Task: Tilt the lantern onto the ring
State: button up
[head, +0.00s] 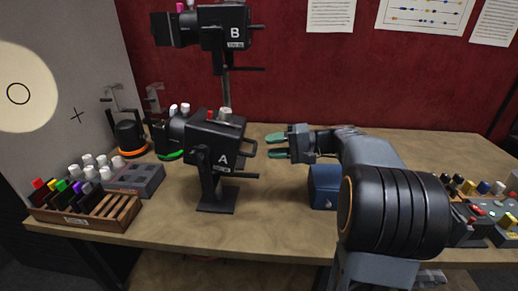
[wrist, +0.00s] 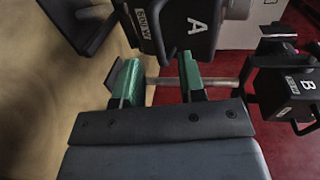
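Lantern A (head: 215,148) is a black box lamp on a short stand, facing the grey wall at left, with bar handles on its right side. Lantern B (head: 222,32) is on a taller pole behind it. A pale light disc (head: 32,75) lies on the wall, and a black ring outline (head: 18,93) sits inside it, low and left of its middle. My gripper (head: 278,142) is open and empty, just right of lantern A's handles and apart from them. In the wrist view, my green fingers (wrist: 158,82) are spread, with lantern A (wrist: 190,25) and lantern B (wrist: 290,90) beyond.
A black cross (head: 78,115) marks the wall right of the disc. A wooden rack (head: 85,215) of coloured pieces stands front left. A blue box (head: 324,186) is below my gripper. A button console (head: 480,215) is at right. Two dark ringed devices (head: 130,140) stand at back left.

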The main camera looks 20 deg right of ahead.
jog(key=v, duration=0.8)
jog(key=shift+d, duration=0.15)
jog(key=s+a+f+m+g+h+p, duration=0.2)
jog(key=s+f+m+g+h, duration=0.15)
jog(key=f+h, duration=0.65)
jog(key=s+a+r+n+h+p, duration=0.1)
jog(key=s+a+n+h+p, duration=0.3)
jog(key=s+a+n, duration=0.4)
jog(key=s+a+t+p, duration=0.1)
jog(key=s+a, duration=0.1)
jog(key=s, duration=0.1)
jog(key=shift+s+a+r+h+p, duration=0.15)
jog(key=shift+s+a+h+p, duration=0.15)
jog(key=shift+a+h+p, duration=0.1)
